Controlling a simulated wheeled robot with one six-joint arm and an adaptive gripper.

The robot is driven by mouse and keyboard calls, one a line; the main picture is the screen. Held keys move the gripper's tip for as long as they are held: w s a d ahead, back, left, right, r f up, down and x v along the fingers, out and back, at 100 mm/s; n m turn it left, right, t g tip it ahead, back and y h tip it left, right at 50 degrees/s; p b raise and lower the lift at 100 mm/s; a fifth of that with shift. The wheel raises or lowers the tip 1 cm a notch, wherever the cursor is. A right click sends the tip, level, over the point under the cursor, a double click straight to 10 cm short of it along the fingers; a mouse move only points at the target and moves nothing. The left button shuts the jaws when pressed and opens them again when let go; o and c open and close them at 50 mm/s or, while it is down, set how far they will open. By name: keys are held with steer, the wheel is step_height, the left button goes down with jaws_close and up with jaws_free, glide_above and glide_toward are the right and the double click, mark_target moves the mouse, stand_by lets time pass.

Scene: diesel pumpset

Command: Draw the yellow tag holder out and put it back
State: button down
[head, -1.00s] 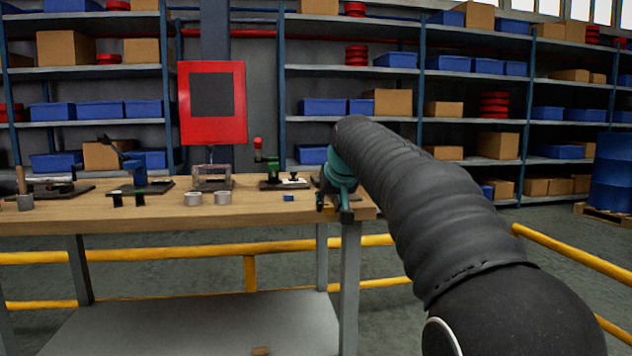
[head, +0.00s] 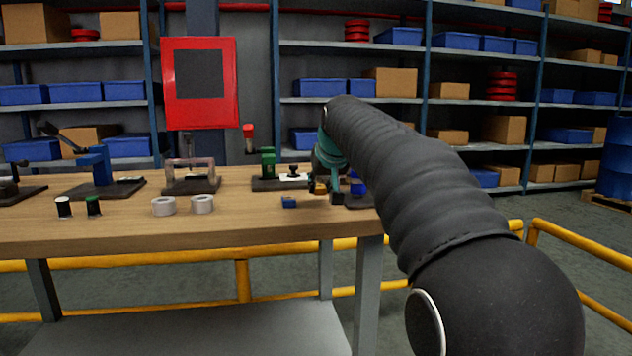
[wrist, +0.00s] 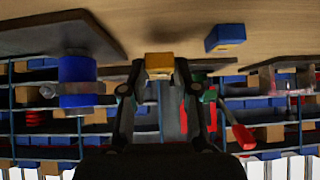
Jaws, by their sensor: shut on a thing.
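The yellow tag holder (wrist: 160,63) sits between the fingertips of my gripper (wrist: 159,68) in the wrist view. The fingers are shut on it, one on each side. In the head view my gripper (head: 322,190) is low over the right end of the bench, and a bit of the yellow tag holder (head: 319,187) shows at its tips. My arm hides part of this area. I cannot tell whether the holder touches the bench top or a fixture.
A small blue block (head: 289,201) lies left of my gripper on the wooden bench (head: 270,225). A blue cylinder (wrist: 78,80) on a dark plate is close by. A green fixture (head: 267,163) stands behind. Two light rings (head: 164,206) lie further left. Yellow rails run below.

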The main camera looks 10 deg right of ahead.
steer(key=shift+s+a, duration=0.15)
steer(key=shift+a, duration=0.6)
steer(key=shift+d+f+b, duration=0.15)
steer(key=shift+f+b, duration=0.6)
steer(key=shift+f, duration=0.25)
steer(key=shift+f, duration=0.2)
steer(key=c, duration=0.8)
jaws_free()
steer(key=shift+s, duration=0.1)
